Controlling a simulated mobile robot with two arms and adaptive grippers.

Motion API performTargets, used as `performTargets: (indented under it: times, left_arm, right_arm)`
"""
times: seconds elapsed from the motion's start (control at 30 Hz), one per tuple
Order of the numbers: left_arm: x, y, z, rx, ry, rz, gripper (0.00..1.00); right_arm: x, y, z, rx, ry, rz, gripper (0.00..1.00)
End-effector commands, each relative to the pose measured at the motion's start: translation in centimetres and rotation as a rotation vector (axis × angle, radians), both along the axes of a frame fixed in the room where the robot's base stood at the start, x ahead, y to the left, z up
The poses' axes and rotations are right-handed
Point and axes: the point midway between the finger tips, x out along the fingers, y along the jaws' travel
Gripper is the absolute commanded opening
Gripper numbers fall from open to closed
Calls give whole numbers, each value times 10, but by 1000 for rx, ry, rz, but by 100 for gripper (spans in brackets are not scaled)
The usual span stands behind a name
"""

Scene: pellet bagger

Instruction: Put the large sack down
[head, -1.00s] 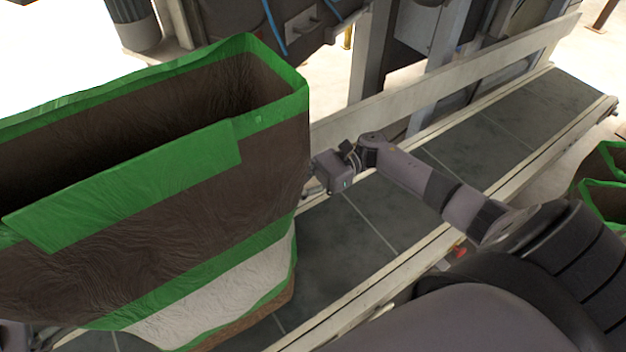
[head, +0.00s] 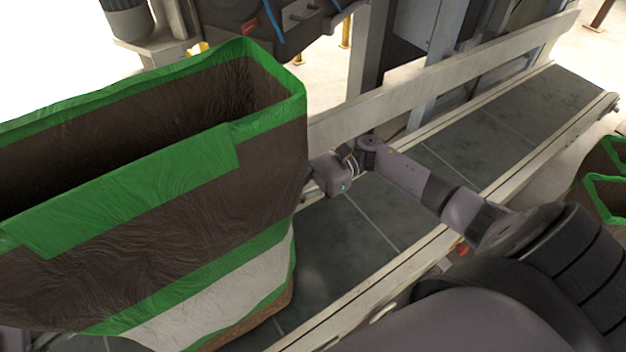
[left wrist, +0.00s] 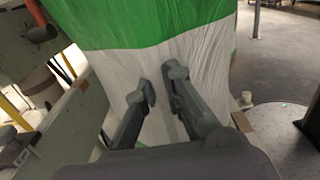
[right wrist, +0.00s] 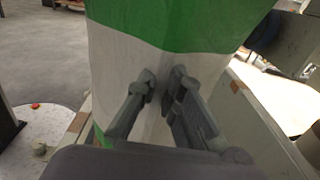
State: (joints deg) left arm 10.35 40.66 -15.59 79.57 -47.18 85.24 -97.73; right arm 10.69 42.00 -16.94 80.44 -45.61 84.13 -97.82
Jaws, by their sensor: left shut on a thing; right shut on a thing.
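The large sack (head: 150,215) is brown with green bands and a white lower band. It stands upright with its mouth open, over the left part of the conveyor (head: 345,240). I cannot tell whether its base touches the belt. My right gripper reaches its right end, fingertips hidden in the head view. In the right wrist view, my right gripper (right wrist: 160,92) is shut on the sack's white side (right wrist: 122,62), below the green band. In the left wrist view, my left gripper (left wrist: 160,88) is shut on the white opposite side (left wrist: 205,65).
A pale guard rail (head: 450,75) runs along the conveyor's far side, with machine posts behind it. The belt to the right of the sack is clear except for my right arm above it. Other green-edged sacks (head: 607,185) stand at the right edge.

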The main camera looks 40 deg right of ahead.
Motion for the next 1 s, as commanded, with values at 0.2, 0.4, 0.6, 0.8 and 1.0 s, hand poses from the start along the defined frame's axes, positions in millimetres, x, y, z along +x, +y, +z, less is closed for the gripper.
performTargets:
  times: [0.2,0.4,0.6,0.8,1.0]
  left_arm:
    - [1,1,-11,-3,-4,3,0]
    - [0,1,-13,1,0,2,18]
    - [0,1,-13,1,0,1,28]
    - [0,0,-13,0,0,0,28]
    - [1,14,-13,3,1,3,28]
  right_arm:
    - [1,-1,-11,3,-4,-3,0]
    - [0,-1,-13,-1,0,-2,18]
    - [0,0,-13,-1,0,-1,28]
    - [0,0,-13,0,0,0,28]
    - [0,0,-13,0,0,0,28]
